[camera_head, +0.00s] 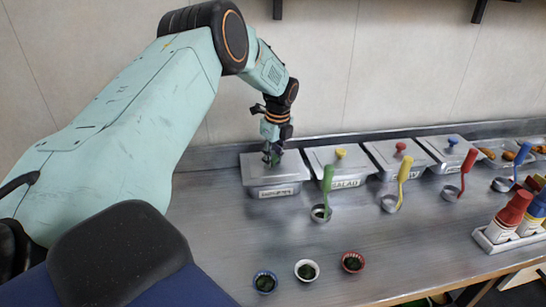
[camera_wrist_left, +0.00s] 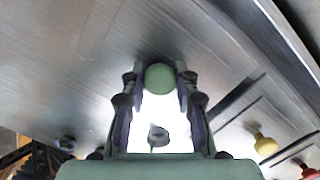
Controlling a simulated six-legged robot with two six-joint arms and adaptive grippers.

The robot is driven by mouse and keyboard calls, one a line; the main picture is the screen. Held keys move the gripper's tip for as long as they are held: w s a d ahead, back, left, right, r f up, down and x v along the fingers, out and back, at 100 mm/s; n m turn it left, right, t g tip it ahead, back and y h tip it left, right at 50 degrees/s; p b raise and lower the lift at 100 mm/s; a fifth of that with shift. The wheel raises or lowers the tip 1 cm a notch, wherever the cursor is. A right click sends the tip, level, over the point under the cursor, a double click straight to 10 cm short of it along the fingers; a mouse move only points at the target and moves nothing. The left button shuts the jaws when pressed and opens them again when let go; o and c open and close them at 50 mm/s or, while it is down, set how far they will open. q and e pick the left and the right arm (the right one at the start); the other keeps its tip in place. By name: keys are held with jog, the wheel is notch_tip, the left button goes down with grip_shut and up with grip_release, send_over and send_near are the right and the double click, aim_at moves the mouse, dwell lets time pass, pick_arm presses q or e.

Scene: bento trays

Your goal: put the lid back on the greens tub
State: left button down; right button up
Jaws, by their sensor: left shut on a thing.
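The greens tub (camera_head: 278,190) is the leftmost metal tub in the row along the back wall. Its metal lid (camera_head: 255,166) is over its top, level and lined up with it; I cannot tell if a thin gap remains. My left gripper (camera_head: 272,155) points down and is shut on the lid's green knob, which shows between the fingertips in the left wrist view (camera_wrist_left: 159,77). The gripper hides most of the knob in the head view. My right gripper is not in view.
A green-handled ladle (camera_head: 327,180) stands just right of the tub. Lidded tubs with a yellow knob (camera_head: 340,153) and a red knob (camera_head: 400,147) continue rightward. Blue (camera_head: 265,275), white (camera_head: 299,264) and red (camera_head: 345,257) rimmed bowls holding dark greens sit in front. Counter between is clear.

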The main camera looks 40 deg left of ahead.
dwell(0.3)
pick_arm(q)
jog(key=c, duration=0.9)
grip_release()
jog(key=shift+c, duration=0.2)
jog(key=o, duration=0.5)
jog(key=shift+r, duration=0.1)
jog(key=shift+r+p, duration=3.25)
jog(key=shift+r, duration=0.2)
